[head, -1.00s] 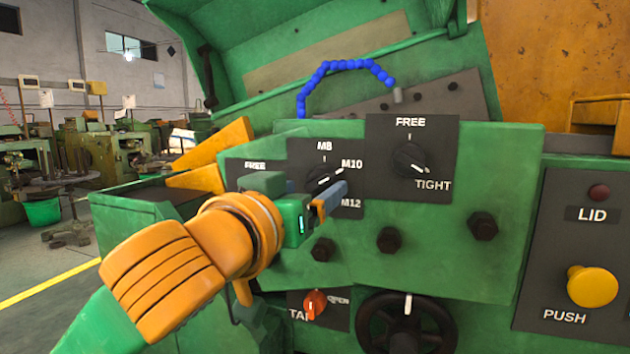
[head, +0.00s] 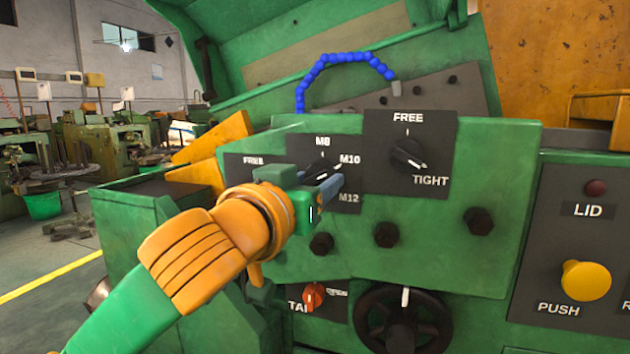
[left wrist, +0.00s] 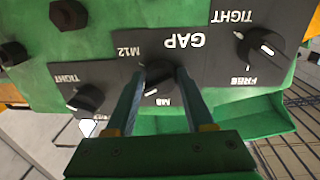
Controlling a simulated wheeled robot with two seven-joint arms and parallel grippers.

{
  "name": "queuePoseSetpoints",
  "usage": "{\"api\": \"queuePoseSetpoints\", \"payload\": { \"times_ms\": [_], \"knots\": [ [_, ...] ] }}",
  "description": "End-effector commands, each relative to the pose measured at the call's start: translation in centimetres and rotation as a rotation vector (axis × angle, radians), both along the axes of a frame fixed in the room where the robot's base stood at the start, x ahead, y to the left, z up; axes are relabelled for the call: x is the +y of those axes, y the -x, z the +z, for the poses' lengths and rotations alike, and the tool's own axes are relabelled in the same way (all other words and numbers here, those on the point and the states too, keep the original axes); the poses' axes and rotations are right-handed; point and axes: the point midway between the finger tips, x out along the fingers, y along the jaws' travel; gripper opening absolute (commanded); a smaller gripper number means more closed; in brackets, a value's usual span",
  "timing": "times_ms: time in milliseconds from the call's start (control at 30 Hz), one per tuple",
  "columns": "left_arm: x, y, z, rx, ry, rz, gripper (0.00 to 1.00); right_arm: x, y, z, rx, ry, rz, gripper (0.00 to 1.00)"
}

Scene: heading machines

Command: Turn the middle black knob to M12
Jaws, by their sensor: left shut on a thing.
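The middle black knob (head: 319,168) sits on the dark GAP plate with labels M8, M10 and M12. In the head view my left gripper (head: 325,182) covers part of it. In the left wrist view, which is upside down, the knob (left wrist: 157,82) is between the two blue-grey fingers (left wrist: 161,88), which are shut on its sides. Its white mark points to the lower left there, away from the M12 label (left wrist: 125,51) and toward the side where a finger hides the M10 label. My right gripper is not in view.
A FREE/TIGHT knob (head: 408,154) is to the right, and another knob (left wrist: 86,98) shows on the plate at the other side. Black bolts (head: 386,234) stick out below. A red knob (head: 314,295), a handwheel (head: 402,325) and a yellow push button (head: 586,281) are farther off.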

Motion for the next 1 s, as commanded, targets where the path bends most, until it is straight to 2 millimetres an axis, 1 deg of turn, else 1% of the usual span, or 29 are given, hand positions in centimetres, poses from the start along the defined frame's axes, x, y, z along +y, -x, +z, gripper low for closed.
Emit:
{"api": "queuePoseSetpoints", "payload": {
  "times_ms": [267,700,1000],
  "knots": [
    [0.0,0.0,0.3,-0.054,-0.171,-0.001,0.0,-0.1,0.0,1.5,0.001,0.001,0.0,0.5],
    [0.2,-0.1,0.6,-0.183,-0.566,-0.001,0.0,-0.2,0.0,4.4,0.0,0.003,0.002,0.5],
    [0.3,-0.1,0.7,-0.257,-0.789,0.001,0.0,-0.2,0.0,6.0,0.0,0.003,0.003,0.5]
  ]
}}
